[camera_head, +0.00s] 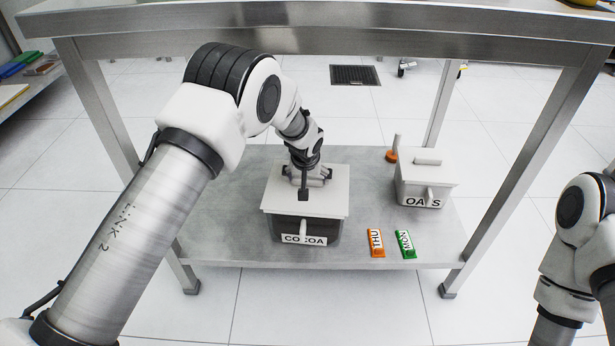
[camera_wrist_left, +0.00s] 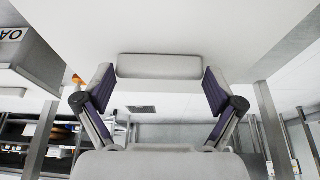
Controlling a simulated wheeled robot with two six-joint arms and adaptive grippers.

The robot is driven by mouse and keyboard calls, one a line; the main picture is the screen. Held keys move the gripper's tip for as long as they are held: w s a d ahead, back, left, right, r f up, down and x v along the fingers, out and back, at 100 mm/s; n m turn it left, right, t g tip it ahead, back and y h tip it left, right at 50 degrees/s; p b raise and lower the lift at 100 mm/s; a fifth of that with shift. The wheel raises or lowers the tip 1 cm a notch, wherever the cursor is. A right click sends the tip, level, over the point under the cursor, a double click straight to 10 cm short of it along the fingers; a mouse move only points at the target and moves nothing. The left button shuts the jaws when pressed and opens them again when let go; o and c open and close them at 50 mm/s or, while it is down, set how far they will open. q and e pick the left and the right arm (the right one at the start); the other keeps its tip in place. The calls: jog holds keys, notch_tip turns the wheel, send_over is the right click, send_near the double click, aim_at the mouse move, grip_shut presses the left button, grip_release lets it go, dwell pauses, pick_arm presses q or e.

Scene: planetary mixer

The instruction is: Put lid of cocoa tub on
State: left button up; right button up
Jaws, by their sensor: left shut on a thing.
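The cocoa tub (camera_head: 307,229) is a dark, see-through box with a COCOA label, on the grey lower shelf. Its white lid (camera_head: 275,200) lies level over the tub's top. I cannot tell whether it is fully seated or slightly raised. My left gripper (camera_head: 304,178) comes down from above onto the lid's handle. In the left wrist view the gripper's two fingers (camera_wrist_left: 158,80) are at the ends of the white bar handle (camera_wrist_left: 158,66), shut on it. The pale lid (camera_wrist_left: 215,28) fills the upper part there. My right gripper is out of view.
The white OATS tub (camera_head: 411,190) with its lid stands to the right. An orange-based upright tool (camera_head: 391,156) is behind it. An orange THU tag (camera_head: 376,243) and a green MON tag (camera_head: 405,244) lie near the shelf's front edge. The steel tabletop (camera_head: 330,38) spans above, with legs at the sides.

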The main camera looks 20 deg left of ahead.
pick_arm(q)
jog(key=shift+f, duration=0.25)
jog(key=o, duration=0.9)
jog(key=shift+r, duration=0.1)
jog(key=v, duration=1.1)
jog(key=shift+s+d+r, duration=0.1)
jog(key=shift+r, duration=0.3)
